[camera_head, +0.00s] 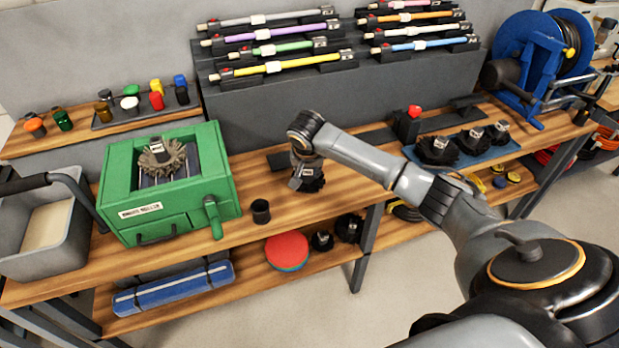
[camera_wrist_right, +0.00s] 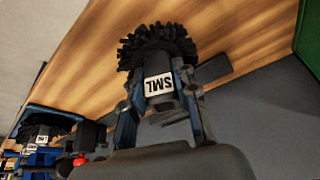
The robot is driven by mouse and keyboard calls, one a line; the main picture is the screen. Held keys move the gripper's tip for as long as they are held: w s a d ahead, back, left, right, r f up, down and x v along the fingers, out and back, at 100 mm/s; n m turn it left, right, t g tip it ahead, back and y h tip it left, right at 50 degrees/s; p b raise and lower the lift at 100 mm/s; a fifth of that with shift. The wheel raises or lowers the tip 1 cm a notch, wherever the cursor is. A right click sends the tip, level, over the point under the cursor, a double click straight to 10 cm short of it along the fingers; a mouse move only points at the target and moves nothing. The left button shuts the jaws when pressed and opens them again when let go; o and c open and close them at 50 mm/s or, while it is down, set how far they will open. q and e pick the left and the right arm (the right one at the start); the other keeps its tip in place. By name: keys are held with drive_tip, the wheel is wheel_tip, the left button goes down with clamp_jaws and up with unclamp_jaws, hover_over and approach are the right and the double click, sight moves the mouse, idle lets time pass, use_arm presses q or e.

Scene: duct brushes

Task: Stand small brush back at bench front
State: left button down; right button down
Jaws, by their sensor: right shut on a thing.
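The small brush (camera_head: 313,184) has black bristles and a grey collar. In the right wrist view the brush (camera_wrist_right: 158,45) shows a white "SML" label on its collar. My right gripper (camera_head: 302,168) is shut on that collar, with one finger on each side in the right wrist view (camera_wrist_right: 158,98). The bristles point down, at or just above the wooden bench top (camera_head: 268,188), near its front edge. I cannot tell whether they touch the wood. My left gripper is not in view.
A small dark cup (camera_head: 260,211) stands left of the brush, beyond it a green box (camera_head: 118,190) holding a brown brush (camera_head: 161,154). Several black brushes stand on a blue mat (camera_head: 505,147) at right. A grey stepped rack (camera_head: 290,110) of coloured rods stands behind.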

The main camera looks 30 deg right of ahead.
sight(310, 180)
drive_tip(key=shift+w+d+f, duration=0.1)
drive_tip(key=shift+d+f, duration=0.2)
drive_tip(key=shift+f, duration=1.65)
drive_tip(key=c, duration=1)
unclamp_jaws()
drive_tip(key=shift+f, duration=0.1)
drive_tip(key=v, duration=1.2)
